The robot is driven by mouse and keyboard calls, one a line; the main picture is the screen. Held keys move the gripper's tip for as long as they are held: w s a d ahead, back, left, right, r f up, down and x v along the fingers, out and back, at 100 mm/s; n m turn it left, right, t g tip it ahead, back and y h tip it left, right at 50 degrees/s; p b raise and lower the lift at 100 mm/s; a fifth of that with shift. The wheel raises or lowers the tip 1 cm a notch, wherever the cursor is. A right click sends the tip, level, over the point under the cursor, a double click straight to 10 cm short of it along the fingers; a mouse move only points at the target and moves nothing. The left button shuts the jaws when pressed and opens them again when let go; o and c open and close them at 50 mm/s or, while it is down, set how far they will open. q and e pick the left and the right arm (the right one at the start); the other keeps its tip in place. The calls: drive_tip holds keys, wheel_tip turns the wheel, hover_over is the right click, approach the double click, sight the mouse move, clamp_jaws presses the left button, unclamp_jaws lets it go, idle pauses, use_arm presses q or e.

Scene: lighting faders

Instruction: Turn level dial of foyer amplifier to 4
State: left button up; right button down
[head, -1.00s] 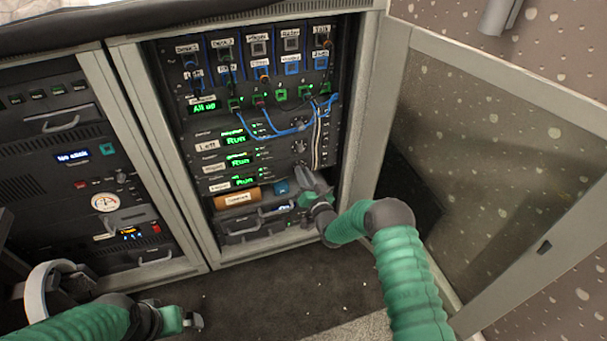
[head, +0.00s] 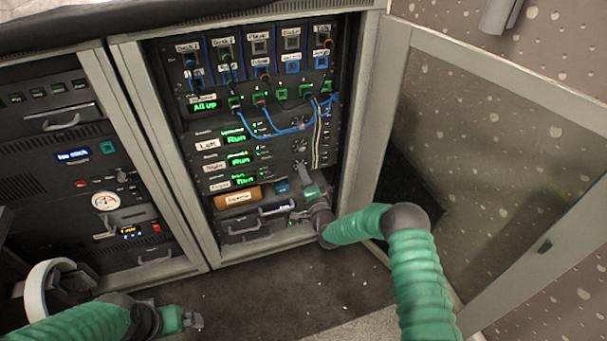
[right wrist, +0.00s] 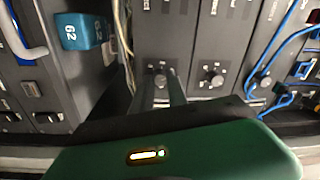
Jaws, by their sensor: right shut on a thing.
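The foyer amplifier (head: 222,187) is the lowest of three stacked black units in the open rack, with a green "Run" display. In the head view my right gripper (head: 301,171) is at its right end and covers its level dial. In the right wrist view the foyer dial (right wrist: 160,80) shows at the fingers of my right gripper (right wrist: 166,86), which is shut on it. The dial's reading is too small to tell. My left gripper (head: 197,320) hangs low at the left, away from the rack; its jaw opening is unclear.
The right amplifier's dial (right wrist: 212,78) is close beside my fingers. Blue cables (head: 265,128) and pale cables (head: 317,140) hang above and beside the dials. A blue tagged block (right wrist: 78,32) is nearby. The open rack door (head: 480,160) stands right of my arm.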

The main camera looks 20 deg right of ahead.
drive_tip(key=shift+d+f+m, duration=0.15)
drive_tip(key=shift+f+m, duration=0.1)
drive_tip(key=shift+m, duration=0.25)
drive_tip(key=c, duration=1.3)
unclamp_jaws()
drive_tip(key=shift+r, duration=0.1)
drive_tip(key=shift+s, duration=0.15)
drive_tip(key=s+p, duration=0.2)
drive_tip(key=s, duration=0.3)
drive_tip(key=s+p, duration=0.3)
drive_tip(key=s, duration=0.3)
drive_tip(key=s+f+p, duration=0.1)
drive_tip(key=s+p, duration=0.1)
drive_tip(key=s, duration=0.3)
drive_tip(key=shift+s+d, duration=0.1)
drive_tip(key=shift+s, duration=0.2)
